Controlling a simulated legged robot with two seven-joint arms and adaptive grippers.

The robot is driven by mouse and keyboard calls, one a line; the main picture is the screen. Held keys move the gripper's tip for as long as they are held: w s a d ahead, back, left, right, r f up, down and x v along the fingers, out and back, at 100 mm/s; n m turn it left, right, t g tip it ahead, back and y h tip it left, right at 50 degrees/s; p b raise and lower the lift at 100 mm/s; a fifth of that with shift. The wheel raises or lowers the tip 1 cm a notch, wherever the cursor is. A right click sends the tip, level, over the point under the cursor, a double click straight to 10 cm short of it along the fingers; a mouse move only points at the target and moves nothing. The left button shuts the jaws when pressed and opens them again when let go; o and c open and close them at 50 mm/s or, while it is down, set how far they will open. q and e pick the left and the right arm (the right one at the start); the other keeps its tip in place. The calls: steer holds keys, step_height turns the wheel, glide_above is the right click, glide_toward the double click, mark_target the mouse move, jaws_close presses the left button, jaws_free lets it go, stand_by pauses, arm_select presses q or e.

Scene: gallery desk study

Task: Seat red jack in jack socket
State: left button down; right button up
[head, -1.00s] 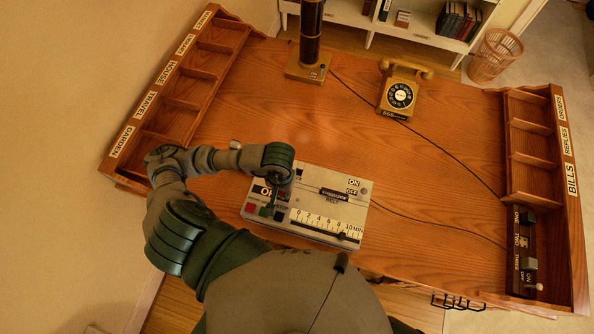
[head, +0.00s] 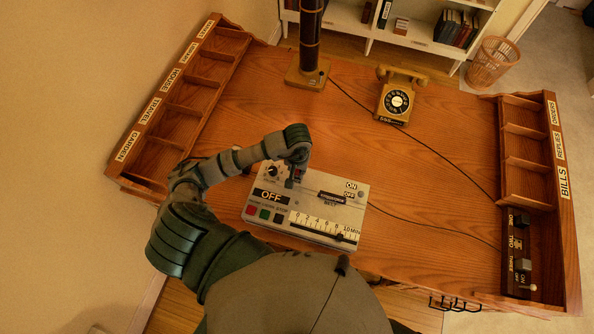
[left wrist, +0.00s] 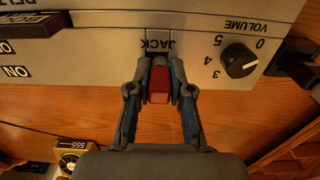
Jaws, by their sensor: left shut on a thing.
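The grey control box (head: 325,228) sits on the wooden desk. In the left wrist view, its face (left wrist: 90,60) carries a JACK label (left wrist: 158,41) beside the volume knob (left wrist: 238,61). My left gripper (head: 294,180) is over the box's far edge in the head view. In the left wrist view, the gripper (left wrist: 158,72) is shut on the red jack (left wrist: 158,86), with its fingertips at the box edge just by the JACK label. The jack's front end and the socket opening are hidden, so I cannot tell if the jack is in. My right gripper is not in view.
A yellow telephone (head: 396,98) and a column on a square base (head: 306,76) stand at the back. Pigeonhole racks line the left (head: 180,95) and right (head: 528,145) sides. A black cable (head: 420,139) crosses the desk.

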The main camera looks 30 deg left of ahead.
arm_select(q)
steer(key=c, duration=1.2)
jaws_free()
steer(key=shift+s+d+f, duration=0.15)
steer(key=shift+d+f, duration=0.1)
steer(key=shift+f, duration=0.15)
steer(key=shift+c, duration=0.2)
steer(key=shift+o, duration=0.9)
steer(key=shift+w, duration=0.3)
steer(key=shift+a+r, duration=0.15)
steer(key=shift+r, duration=0.25)
step_height(320, 180, up, 11)
steer(key=shift+f+b, duration=0.1)
steer(key=shift+b, duration=0.25)
steer(key=shift+r, duration=0.4)
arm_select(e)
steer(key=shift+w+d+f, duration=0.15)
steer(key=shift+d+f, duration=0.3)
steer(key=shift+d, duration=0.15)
